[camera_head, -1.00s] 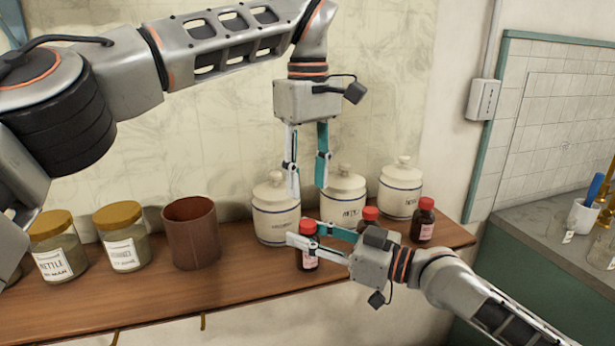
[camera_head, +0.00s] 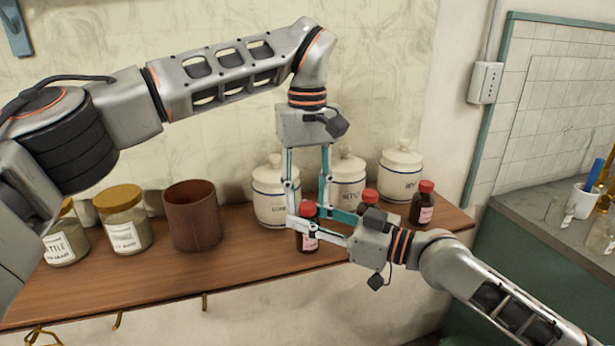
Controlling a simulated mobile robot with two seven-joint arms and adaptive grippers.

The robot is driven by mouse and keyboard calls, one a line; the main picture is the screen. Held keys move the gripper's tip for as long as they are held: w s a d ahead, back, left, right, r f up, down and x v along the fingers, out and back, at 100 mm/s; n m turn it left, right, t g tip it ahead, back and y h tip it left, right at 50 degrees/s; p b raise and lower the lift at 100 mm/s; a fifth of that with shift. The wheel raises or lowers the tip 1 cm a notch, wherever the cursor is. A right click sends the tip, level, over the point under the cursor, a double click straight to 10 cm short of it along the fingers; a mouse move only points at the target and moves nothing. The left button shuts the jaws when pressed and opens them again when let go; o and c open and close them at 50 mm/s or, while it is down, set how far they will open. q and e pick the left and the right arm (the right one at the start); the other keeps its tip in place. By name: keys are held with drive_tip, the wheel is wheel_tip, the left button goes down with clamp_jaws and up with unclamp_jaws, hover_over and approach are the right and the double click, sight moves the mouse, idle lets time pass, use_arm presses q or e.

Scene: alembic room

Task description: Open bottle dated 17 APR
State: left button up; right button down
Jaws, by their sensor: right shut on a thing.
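A small brown bottle with a red cap (camera_head: 307,209) and a pale label (camera_head: 310,243) stands near the front of the wooden shelf. My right gripper (camera_head: 309,222) comes in from the right and is shut on this bottle below its cap. My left gripper (camera_head: 308,204) points down from above, open, with its fingertips at either side of the red cap. I cannot tell whether they touch it. A second red-capped bottle (camera_head: 369,196) is partly hidden behind my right gripper. A third (camera_head: 423,205) stands at the right end. The dates on the labels are too small to read.
White lidded jars (camera_head: 401,177) stand behind the bottles against the wall. A brown cup (camera_head: 192,216) and gold-lidded labelled jars (camera_head: 123,219) are on the left. The shelf (camera_head: 220,270) is bare in front of them. Hooks hang under its front edge.

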use_arm(q)
drive_tip(key=shift+f, duration=0.45)
drive_tip(key=shift+c, duration=0.4)
